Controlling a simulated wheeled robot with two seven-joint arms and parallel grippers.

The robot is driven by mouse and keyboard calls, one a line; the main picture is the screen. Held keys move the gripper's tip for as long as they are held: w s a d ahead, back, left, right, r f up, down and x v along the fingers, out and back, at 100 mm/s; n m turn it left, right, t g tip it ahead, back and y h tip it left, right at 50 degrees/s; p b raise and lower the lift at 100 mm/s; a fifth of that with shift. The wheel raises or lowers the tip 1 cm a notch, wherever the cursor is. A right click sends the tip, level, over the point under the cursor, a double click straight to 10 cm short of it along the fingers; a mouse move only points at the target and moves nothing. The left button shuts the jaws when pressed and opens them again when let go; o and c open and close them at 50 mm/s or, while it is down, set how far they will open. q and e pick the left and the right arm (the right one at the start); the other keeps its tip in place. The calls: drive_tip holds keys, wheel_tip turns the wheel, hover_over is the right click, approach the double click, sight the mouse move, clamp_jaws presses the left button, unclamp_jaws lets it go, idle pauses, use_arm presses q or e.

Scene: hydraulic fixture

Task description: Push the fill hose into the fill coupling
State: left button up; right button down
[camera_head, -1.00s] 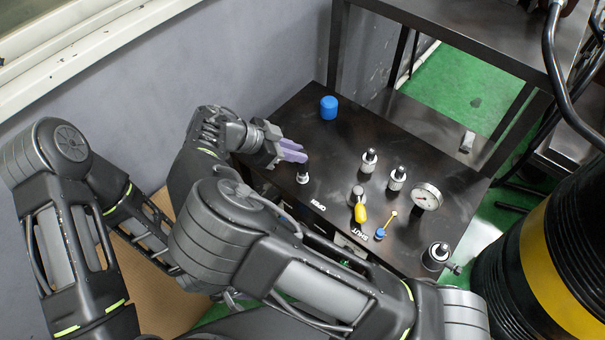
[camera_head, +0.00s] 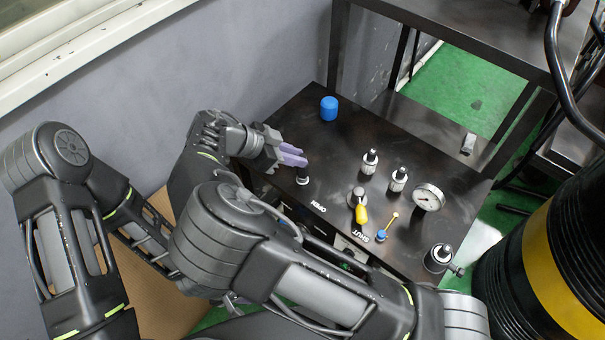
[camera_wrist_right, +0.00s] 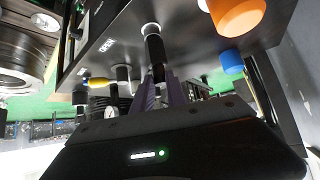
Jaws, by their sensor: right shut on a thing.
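My right gripper (camera_head: 296,158) reaches over the left part of the dark bench, with purple fingers shut on a short black piece (camera_head: 302,173) that I take for the fill hose end. Its foot meets a pale ring (camera_head: 303,182) on the bench top, apparently the fill coupling. In the right wrist view the black piece (camera_wrist_right: 155,48) stands in line with the pale ring (camera_wrist_right: 151,28), with the fingers (camera_wrist_right: 160,92) around its narrower part. How deep it sits cannot be told. My left gripper (camera_head: 234,298) seems barely visible, mostly hidden behind my right arm.
A blue cap (camera_head: 328,107) stands at the back left. To the right are two fittings (camera_head: 369,162) (camera_head: 398,179), a yellow-handled valve (camera_head: 360,208), a gauge (camera_head: 428,197) and a corner fitting (camera_head: 438,257). A large black drum (camera_head: 530,270) stands at the right.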

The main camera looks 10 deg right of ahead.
drive_tip(key=shift+f, duration=0.1)
idle(0.7)
drive_tip(key=c, duration=1.3)
unclamp_jaws()
drive_tip(key=b+v, duration=0.2)
drive_tip(key=v, duration=0.6)
